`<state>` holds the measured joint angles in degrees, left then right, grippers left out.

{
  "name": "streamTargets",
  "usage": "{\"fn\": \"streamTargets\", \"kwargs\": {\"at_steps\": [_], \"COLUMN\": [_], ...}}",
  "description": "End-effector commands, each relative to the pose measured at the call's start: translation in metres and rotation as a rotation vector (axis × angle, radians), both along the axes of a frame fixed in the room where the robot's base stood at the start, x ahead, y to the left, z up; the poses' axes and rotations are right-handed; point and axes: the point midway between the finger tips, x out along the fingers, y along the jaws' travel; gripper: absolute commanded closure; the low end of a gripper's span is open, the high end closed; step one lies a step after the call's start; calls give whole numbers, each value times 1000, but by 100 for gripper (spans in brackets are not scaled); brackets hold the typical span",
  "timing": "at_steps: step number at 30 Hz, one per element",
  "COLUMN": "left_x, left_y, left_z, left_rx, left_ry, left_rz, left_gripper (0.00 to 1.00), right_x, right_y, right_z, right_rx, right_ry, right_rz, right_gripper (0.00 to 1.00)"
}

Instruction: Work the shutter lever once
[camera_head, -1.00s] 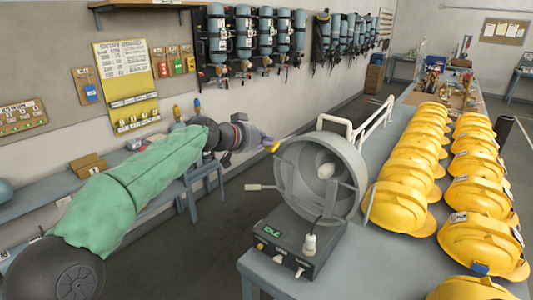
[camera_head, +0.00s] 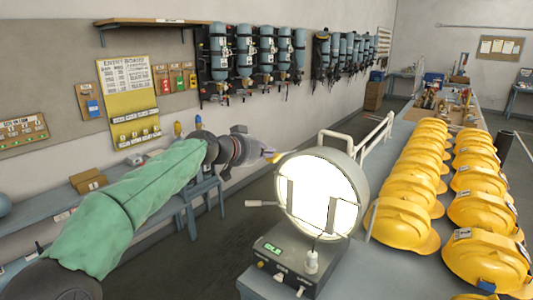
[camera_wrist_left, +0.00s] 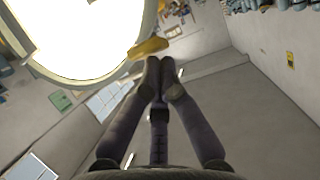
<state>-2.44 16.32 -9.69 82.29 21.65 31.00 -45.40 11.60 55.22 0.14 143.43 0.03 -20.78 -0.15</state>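The signal lamp (camera_head: 345,180) is a grey drum on a dark control box (camera_head: 290,264). Its round face glows bright white, with darker upright bars in front. A yellow lever grip (camera_head: 273,158) sticks out at the lamp's upper left; it also shows in the left wrist view (camera_wrist_left: 148,48). My left gripper (camera_head: 266,154) reaches in from the left, its fingertips right at this grip. In the left wrist view the fingers (camera_wrist_left: 160,75) are together, with the yellow piece just beyond their tips; I cannot tell if they touch it. My right gripper is out of view.
A pale side handle (camera_head: 259,203) sticks out left of the lamp. Rows of yellow helmets (camera_head: 405,220) fill the bench on the right. A white rail (camera_head: 376,135) stands behind the lamp. Breathing sets (camera_head: 247,52) hang on the back wall.

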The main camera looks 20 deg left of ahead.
Motion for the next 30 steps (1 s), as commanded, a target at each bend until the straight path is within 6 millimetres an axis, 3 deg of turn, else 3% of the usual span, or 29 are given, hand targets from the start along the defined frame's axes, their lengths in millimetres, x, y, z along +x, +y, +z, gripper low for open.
{"fn": "streamTargets", "kwargs": {"at_steps": [8,17,30], "left_x": [0,-6,-70], "left_y": [0,-2,26], "left_z": [3,43,84], "left_rx": [0,0,0], "left_ry": [0,-2,-1], "left_rz": [0,1,2], "left_gripper": [100,100,100], "right_x": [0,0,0], "right_y": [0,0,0], "right_z": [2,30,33], "right_rx": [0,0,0], "right_ry": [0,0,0], "right_rz": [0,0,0], "right_gripper": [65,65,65]}}
